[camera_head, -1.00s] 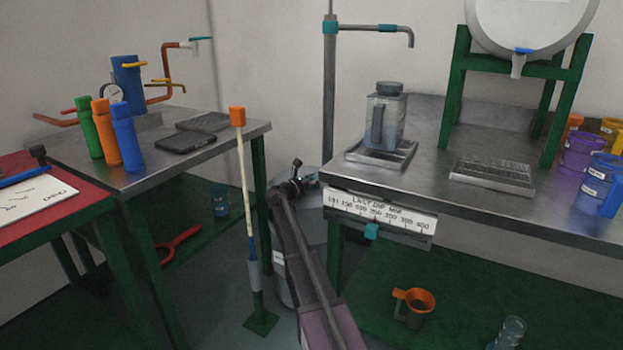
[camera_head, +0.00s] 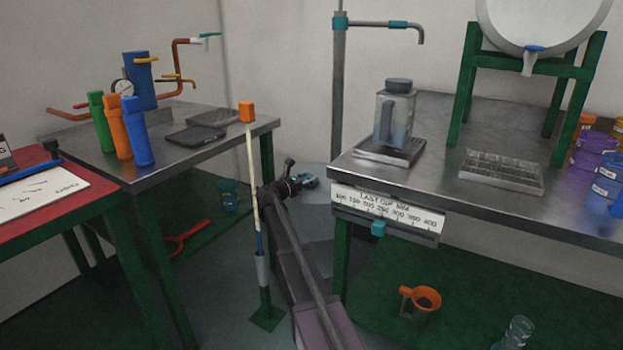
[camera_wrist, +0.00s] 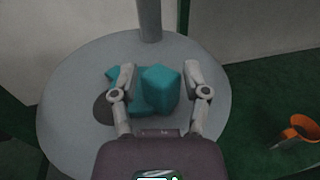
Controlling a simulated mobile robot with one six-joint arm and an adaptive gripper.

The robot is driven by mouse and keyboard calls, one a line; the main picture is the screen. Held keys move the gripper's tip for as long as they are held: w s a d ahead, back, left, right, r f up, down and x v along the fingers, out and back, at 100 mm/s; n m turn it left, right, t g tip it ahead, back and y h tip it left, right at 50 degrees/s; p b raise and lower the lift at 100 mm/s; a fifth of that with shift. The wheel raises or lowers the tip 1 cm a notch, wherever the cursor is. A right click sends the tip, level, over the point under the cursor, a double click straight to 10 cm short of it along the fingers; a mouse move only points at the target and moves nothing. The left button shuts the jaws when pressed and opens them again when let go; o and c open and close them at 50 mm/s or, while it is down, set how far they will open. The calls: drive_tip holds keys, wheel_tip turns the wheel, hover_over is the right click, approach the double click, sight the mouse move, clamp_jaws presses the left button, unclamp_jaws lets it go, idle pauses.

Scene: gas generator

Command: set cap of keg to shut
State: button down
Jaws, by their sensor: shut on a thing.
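The keg is a grey drum; its round top (camera_wrist: 75,75) fills the middle of the wrist view and it shows behind my arm in the head view (camera_head: 322,172). A teal cap with a blocky raised grip (camera_wrist: 160,88) is over the keg's top, between my fingers. My gripper (camera_wrist: 160,82) is shut on the cap's grip, one finger on each side; it also shows in the head view (camera_head: 303,184). A dark round patch (camera_wrist: 103,108) lies left of the cap, partly covered; I cannot tell if it is an opening or a shadow.
A grey upright pipe (camera_head: 339,100) rises behind the keg. A steel bench (camera_head: 450,195) stands close on the right, with a scale sign (camera_head: 388,212) on its front edge. An orange-tipped dipstick (camera_head: 247,113) stands left of my arm. An orange funnel cup (camera_wrist: 298,130) sits low right.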

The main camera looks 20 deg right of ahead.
drive_tip(key=shift+w+a+r, duration=0.1)
drive_tip(key=shift+w, duration=0.45)
idle(0.4)
drive_tip(key=shift+c, duration=1.4)
unclamp_jaws()
drive_tip(key=shift+s, duration=0.15)
drive_tip(key=shift+s, duration=0.1)
drive_tip(key=v, duration=1.2)
